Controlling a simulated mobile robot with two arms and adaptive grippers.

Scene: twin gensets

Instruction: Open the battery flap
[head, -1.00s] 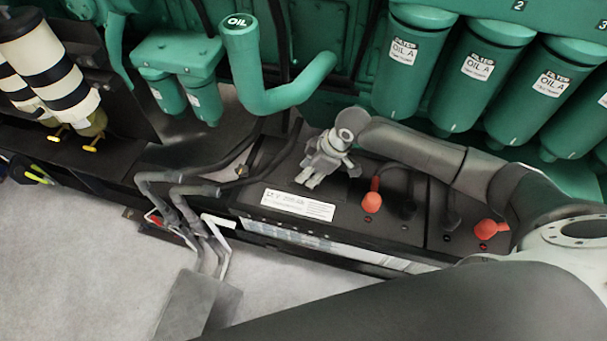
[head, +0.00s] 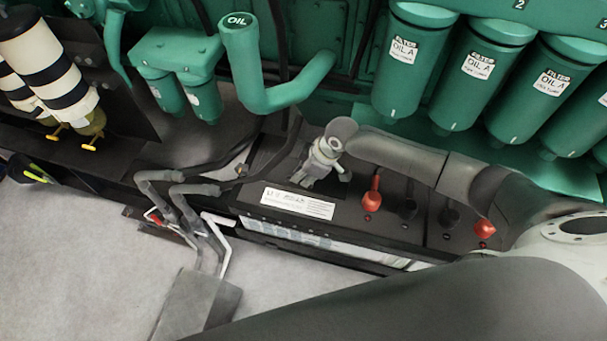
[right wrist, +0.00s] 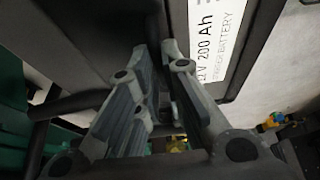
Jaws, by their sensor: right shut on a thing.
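The black battery (head: 402,230) lies along the foot of the green engine, with a white label (head: 298,203) on its front left top. The label also shows in the right wrist view (right wrist: 222,45), reading 12 V 200 Ah. My right gripper (head: 300,183) is over the left part of the battery top, behind the label. In the right wrist view its grey fingers (right wrist: 154,50) are close together around a narrow dark part (right wrist: 168,92). This part seems to be the battery flap, but its outline is mostly hidden by the fingers.
Two red terminal caps, one nearer (head: 371,198) and one farther right (head: 484,228), stand on the battery tops. Green oil filters (head: 402,75) and a bent oil filler pipe (head: 255,70) overhang behind. Pale floor is open in front.

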